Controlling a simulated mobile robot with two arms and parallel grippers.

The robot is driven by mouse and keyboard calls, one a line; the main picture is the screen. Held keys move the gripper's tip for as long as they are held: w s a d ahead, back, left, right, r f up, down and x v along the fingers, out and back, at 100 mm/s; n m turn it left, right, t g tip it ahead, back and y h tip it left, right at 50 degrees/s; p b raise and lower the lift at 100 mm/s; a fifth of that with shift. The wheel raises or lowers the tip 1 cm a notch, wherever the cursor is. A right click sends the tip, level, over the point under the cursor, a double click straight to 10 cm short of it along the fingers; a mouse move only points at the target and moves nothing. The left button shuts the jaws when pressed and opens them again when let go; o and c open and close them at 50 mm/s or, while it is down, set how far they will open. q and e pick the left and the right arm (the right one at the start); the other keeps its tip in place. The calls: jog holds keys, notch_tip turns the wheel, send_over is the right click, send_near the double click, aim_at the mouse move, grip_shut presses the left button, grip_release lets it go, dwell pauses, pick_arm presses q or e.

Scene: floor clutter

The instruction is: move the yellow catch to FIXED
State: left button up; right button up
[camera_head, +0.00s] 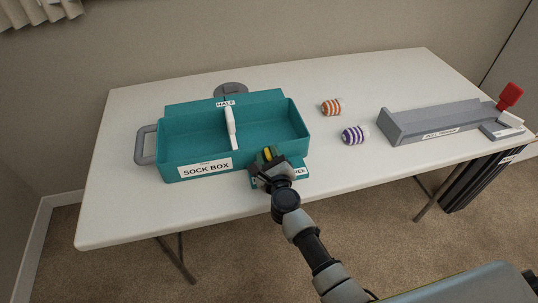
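The yellow catch (267,154) shows as a small patch at the front right of the teal sock box, just past my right gripper. My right gripper (264,163) is at the catch and covers most of it. Whether the fingers are open or shut on it cannot be told. A teal plate (288,180) under the gripper carries a white label (301,171) that is partly covered; its visible end reads "REE". No "FIXED" label can be read. My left gripper is not in view.
The sock box (166,156) has a white divider (231,127) and a "HALF" label behind. Orange-striped (332,107) and purple-striped (355,135) rolls lie to its right. A grey tray (432,122) with a red-topped part (509,96) is at the right. The white table's (120,215) front left is clear.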

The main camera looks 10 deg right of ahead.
jog(key=shift+o, duration=0.3)
jog(key=shift+s, duration=0.1)
jog(key=s, duration=0.9)
jog(key=shift+s+d, duration=0.1)
jog(key=shift+s, duration=0.75)
